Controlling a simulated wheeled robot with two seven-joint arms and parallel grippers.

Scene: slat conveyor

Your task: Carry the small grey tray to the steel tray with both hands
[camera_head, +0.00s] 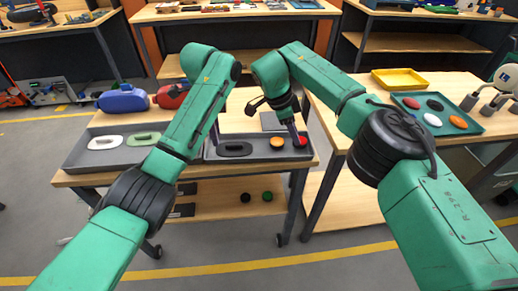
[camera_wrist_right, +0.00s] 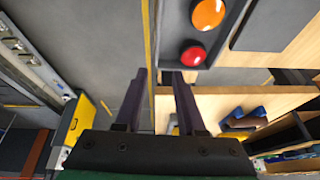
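A grey tray (camera_head: 262,158) lies on the wooden table with a dark oval piece (camera_head: 235,149), an orange puck (camera_head: 277,142) and a red puck (camera_head: 300,141) in it. In the right wrist view the orange and red pucks show in this tray (camera_wrist_right: 172,61). My left gripper (camera_head: 214,132) is near its left end, mostly hidden behind my left forearm. My right gripper (camera_wrist_right: 158,72) is at its right end, by the red puck; its fingers are apart. Another grey tray (camera_head: 75,163) on the left holds white and green oval pieces. I cannot tell which is steel.
A flat grey plate (camera_head: 272,120) lies behind the right-hand grey tray. Blue (camera_head: 123,99) and red (camera_head: 171,96) objects stand behind the left one. The right table bears a teal tray (camera_head: 463,127) with pucks and a yellow tray (camera_head: 400,80).

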